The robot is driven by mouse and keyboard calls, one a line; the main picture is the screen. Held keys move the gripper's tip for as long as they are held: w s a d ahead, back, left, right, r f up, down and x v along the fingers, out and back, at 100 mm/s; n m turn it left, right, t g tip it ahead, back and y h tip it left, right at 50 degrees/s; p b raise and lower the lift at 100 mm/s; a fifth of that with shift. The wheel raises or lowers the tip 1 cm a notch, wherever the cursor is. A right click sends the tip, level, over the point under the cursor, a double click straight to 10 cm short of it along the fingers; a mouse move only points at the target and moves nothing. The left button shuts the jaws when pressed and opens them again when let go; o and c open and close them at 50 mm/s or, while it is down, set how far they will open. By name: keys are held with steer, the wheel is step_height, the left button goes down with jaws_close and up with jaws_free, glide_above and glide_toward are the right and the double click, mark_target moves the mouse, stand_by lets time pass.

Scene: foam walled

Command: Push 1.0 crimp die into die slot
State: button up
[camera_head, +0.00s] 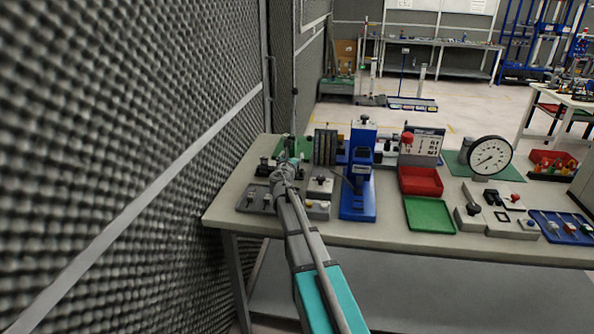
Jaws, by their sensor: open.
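My arm reaches from the bottom of the view to the left part of the bench. My gripper (286,172) is at its far end, low over the grey fixtures there; it is small and partly covered by my own arm. The jaws are open, and I see nothing held in them. I cannot make out the 1.0 crimp die or its slot at this size; my arm may hide them. A blue press (359,205) stands just right of my gripper. A grey fixture block (318,187) lies between the two.
The bench (385,222) also carries a dark grey plate (255,198), red tray (421,181), green tray (430,214), round gauge (490,155) and blue tray (566,228). A foam wall (120,130) stands close on the left. Open floor (455,108) lies behind the bench.

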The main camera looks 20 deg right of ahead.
steer(key=shift+f+b, duration=3.35)
steer(key=shift+f, duration=0.25)
steer(key=shift+w+d+r, duration=0.2)
steer(key=shift+w+d, duration=0.1)
steer(key=shift+w, duration=0.15)
steer(key=shift+w+d, duration=0.1)
steer(key=shift+w, duration=0.1)
steer(key=shift+x, duration=3.05)
jaws_close()
